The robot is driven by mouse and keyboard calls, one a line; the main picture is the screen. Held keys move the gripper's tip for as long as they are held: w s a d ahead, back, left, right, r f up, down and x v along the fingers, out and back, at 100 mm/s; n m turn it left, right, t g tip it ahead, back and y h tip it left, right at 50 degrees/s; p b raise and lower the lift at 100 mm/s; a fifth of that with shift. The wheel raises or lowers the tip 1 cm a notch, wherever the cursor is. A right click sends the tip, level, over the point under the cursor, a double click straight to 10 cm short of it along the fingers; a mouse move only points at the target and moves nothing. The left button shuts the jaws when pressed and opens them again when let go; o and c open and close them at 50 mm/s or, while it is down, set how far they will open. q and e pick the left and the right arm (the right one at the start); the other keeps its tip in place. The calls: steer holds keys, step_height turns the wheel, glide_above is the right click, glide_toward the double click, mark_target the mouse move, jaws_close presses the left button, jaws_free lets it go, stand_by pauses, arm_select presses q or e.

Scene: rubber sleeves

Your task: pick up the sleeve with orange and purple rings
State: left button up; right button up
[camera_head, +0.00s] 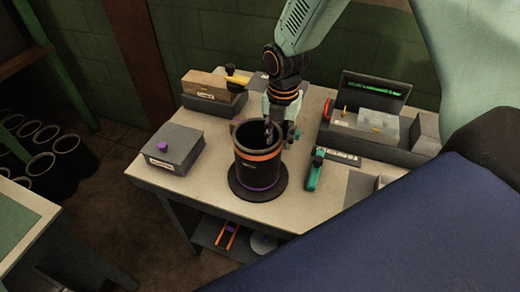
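The sleeve (257,172) is a black open-topped cylinder with an orange ring near the top and a purple ring near the bottom. It stands upright on a round dark base (272,192) at the front middle of the table. My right gripper (271,131) reaches down from above to the sleeve's far right rim. A dark finger shows at the opening, and the gripper overlaps the rim. The view is too small to tell whether the fingers are closed on the wall. My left gripper is not in view.
On the table (205,208) are a grey box with a purple knob (172,149), a box at the back left (212,91), a teal tool (315,168) close right of the sleeve, and an open case (375,92). Several dark cylinders (45,170) stand on the floor at left.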

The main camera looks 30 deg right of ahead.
mark_target(279, 156)
step_height(279, 156, down, 2)
steer(key=shift+w+a+f, duration=0.1)
steer(key=shift+w+f, duration=0.05)
steer(key=shift+f, duration=0.1)
steer(key=shift+s+f, duration=0.2)
steer(key=shift+f, duration=0.1)
step_height(279, 156, down, 4)
steer(key=shift+s+f+p, duration=0.1)
steer(key=shift+p, duration=0.35)
steer(key=shift+w+f, duration=0.2)
steer(key=shift+f, duration=0.25)
steer(key=shift+s+r, duration=0.15)
steer(key=shift+s, duration=0.1)
steer(key=shift+c, duration=1.3)
steer(key=shift+w, duration=0.2)
jaws_close()
